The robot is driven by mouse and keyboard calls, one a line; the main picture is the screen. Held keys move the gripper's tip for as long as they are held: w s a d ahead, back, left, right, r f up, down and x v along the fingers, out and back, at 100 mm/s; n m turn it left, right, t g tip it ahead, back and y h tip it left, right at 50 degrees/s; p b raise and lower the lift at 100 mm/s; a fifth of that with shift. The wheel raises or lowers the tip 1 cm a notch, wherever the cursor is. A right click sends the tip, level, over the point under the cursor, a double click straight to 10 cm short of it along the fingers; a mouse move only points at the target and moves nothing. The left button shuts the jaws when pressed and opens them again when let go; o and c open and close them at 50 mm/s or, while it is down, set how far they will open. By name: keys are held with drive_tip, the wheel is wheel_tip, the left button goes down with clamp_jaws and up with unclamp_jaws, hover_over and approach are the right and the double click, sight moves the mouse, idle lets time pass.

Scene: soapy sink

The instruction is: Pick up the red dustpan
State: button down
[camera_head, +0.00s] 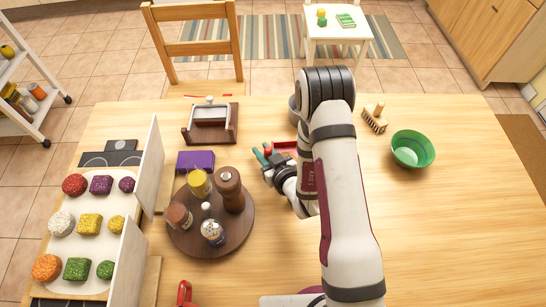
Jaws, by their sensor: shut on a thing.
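The red dustpan (285,146) shows as a small red piece near the middle of the wooden table, partly hidden by my gripper and arm. My gripper (267,156) is at its left end, low over the table, with teal parts at its tips. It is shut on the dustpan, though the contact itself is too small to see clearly. I cannot tell whether the dustpan touches the table.
A round turntable (240,238) with jars and a pepper mill stands to the left front. A purple box (195,161) and a wooden stand (211,134) lie left. A green bowl (425,155) and a brush (375,121) are right. The table's right front is clear.

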sight(267, 147)
wheel_tip(267, 147, up, 5)
drive_tip(key=shift+f, duration=0.2)
drive_tip(key=s+d+r, duration=0.3)
drive_tip(key=d+r, duration=0.3)
drive_tip(key=d, duration=0.5)
drive_tip(key=w+a+r, duration=0.4)
drive_tip(key=w, duration=0.2)
drive_tip(key=w+a+r+m, duration=0.1)
drive_tip(key=w+a+r, duration=0.3)
drive_tip(key=w, duration=0.3)
drive_tip(key=w+a+r+m+t, duration=0.1)
drive_tip(key=w+a+r, duration=0.3)
drive_tip(key=w, duration=0.3)
drive_tip(key=shift+w+r+y, duration=0.2)
drive_tip(key=shift+r+y, duration=0.1)
drive_tip(key=shift+y, duration=0.1)
drive_tip(key=shift+d, duration=0.1)
wheel_tip(267, 147, up, 3)
drive_tip(key=shift+f, duration=0.1)
